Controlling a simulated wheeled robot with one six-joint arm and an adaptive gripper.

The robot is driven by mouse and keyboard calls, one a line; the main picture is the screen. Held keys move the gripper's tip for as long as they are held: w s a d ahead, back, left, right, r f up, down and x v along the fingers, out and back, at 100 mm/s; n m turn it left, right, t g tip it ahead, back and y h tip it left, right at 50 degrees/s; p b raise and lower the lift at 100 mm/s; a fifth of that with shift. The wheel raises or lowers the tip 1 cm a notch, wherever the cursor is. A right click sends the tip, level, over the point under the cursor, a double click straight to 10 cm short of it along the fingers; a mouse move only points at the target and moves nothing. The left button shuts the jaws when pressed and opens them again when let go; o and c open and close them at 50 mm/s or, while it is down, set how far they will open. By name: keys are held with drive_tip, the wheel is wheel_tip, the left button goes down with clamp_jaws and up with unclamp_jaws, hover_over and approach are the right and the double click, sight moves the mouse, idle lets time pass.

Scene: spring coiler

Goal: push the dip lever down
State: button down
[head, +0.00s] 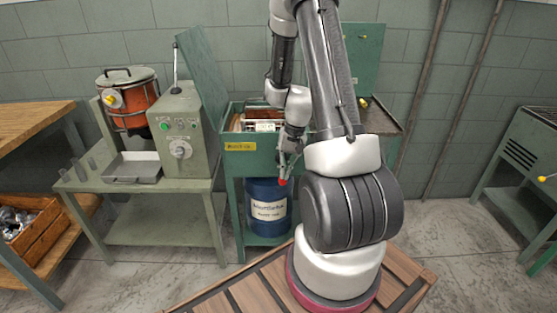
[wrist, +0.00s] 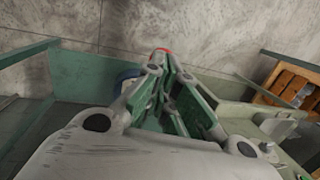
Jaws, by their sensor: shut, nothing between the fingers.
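A small red knob (head: 282,182), which looks like the end of the dip lever, shows at the front of the green tank bench (head: 238,163), just below my gripper (head: 284,171). The rest of that lever is hidden behind my gripper. In the wrist view my gripper (wrist: 161,62) has its fingers together with nothing held, and a bit of red (wrist: 161,50) shows right at the fingertips. I cannot tell whether the fingertips touch the red knob.
A blue drum (head: 268,205) stands under the bench. To the left a grey-green machine (head: 178,130) with an upright lever (head: 176,68) stands on a table beside an orange pot (head: 130,103). A wooden crate (head: 30,222) is at far left. Open floor lies at right.

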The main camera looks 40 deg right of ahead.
drive_tip(key=s+d+x, duration=0.1)
drive_tip(key=d+x, duration=0.1)
drive_tip(key=x, duration=0.8)
drive_tip(key=shift+a+f, duration=0.3)
drive_tip(key=shift+f, duration=0.25)
drive_tip(key=shift+s+f, duration=0.1)
drive_tip(key=shift+s, duration=0.05)
